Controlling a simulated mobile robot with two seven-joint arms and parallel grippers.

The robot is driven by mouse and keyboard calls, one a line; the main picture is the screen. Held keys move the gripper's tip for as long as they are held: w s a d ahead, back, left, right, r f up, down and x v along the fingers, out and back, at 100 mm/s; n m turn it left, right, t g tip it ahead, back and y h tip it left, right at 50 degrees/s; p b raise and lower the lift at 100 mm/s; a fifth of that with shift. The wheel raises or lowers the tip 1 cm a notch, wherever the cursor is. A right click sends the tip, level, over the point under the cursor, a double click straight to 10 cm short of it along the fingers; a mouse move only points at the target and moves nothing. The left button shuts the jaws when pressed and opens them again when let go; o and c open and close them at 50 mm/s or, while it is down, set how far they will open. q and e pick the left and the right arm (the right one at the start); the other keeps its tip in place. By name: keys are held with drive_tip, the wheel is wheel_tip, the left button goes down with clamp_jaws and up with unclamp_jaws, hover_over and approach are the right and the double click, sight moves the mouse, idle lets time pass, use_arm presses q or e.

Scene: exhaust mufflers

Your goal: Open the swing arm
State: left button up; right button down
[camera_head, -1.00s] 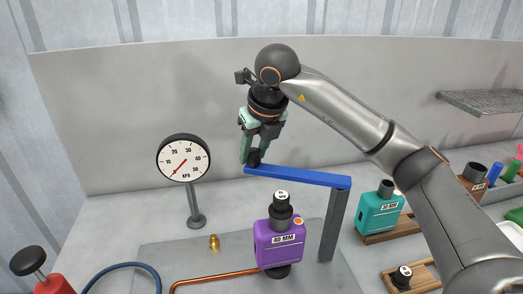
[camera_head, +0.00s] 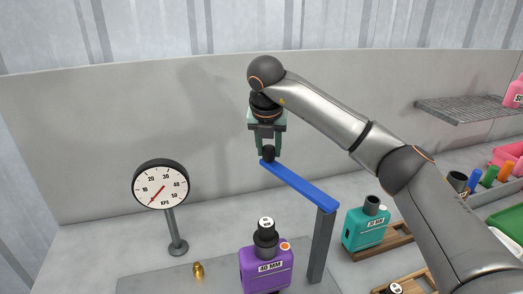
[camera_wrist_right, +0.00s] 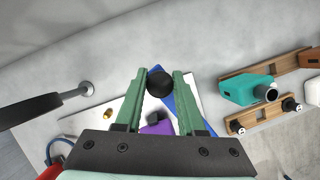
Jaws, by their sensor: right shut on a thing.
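The swing arm is a blue bar (camera_head: 302,186) on top of a dark grey post (camera_head: 321,246), with a black knob (camera_head: 268,153) at its far end. In the head view the bar runs from the post back and to the left. My right gripper (camera_head: 268,148) points down from above and is shut on the black knob. The right wrist view shows the knob (camera_wrist_right: 160,83) between the two green fingers, with the blue bar (camera_wrist_right: 185,110) below. A purple muffler (camera_head: 266,268) marked 40 MM stands left of the post, clear of the bar. My left gripper is not in view.
A dial gauge (camera_head: 161,185) on a stand is at the left, with a small brass fitting (camera_head: 198,270) near it. A teal muffler (camera_head: 366,226) on a wooden holder stands right of the post. A wire shelf (camera_head: 470,108) is at the back right. The back wall is close behind the gripper.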

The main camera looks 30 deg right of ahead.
drive_tip(key=shift+w+d, duration=0.1)
drive_tip(key=shift+d, duration=0.25)
drive_tip(key=c, duration=0.5)
unclamp_jaws()
drive_tip(key=shift+r, duration=0.1)
drive_tip(key=v, duration=1.2)
drive_tip(key=shift+r, duration=0.2)
drive_tip(key=shift+a, duration=0.1)
drive_tip(key=shift+f, duration=0.1)
